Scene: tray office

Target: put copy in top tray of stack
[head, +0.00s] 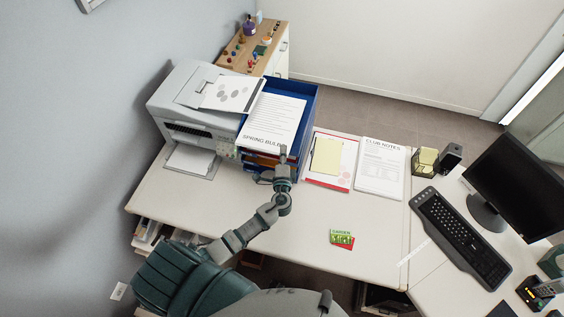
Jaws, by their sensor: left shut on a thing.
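The copy (273,118), a white sheet headed "SPRING BULB…" with lines of text, lies over the top of the blue tray stack (308,108). The stack's blue rim shows along the right and back of the sheet; I cannot tell whether the sheet rests on the tray floor. My left gripper (283,156) is at the front of the stack, shut on the sheet's near right corner and covering the end of its heading. Lower trays with coloured papers show below the sheet's near edge. My right gripper is not in view.
A grey printer (181,128) stands left of the stack, with a dotted sheet (233,93) on its top. Right of the stack lie a red-edged paper with a yellow pad (326,155) and "CLUB NOTES" (380,168). A green-red packet (342,239) lies in front. Keyboard (460,238) and monitor are right.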

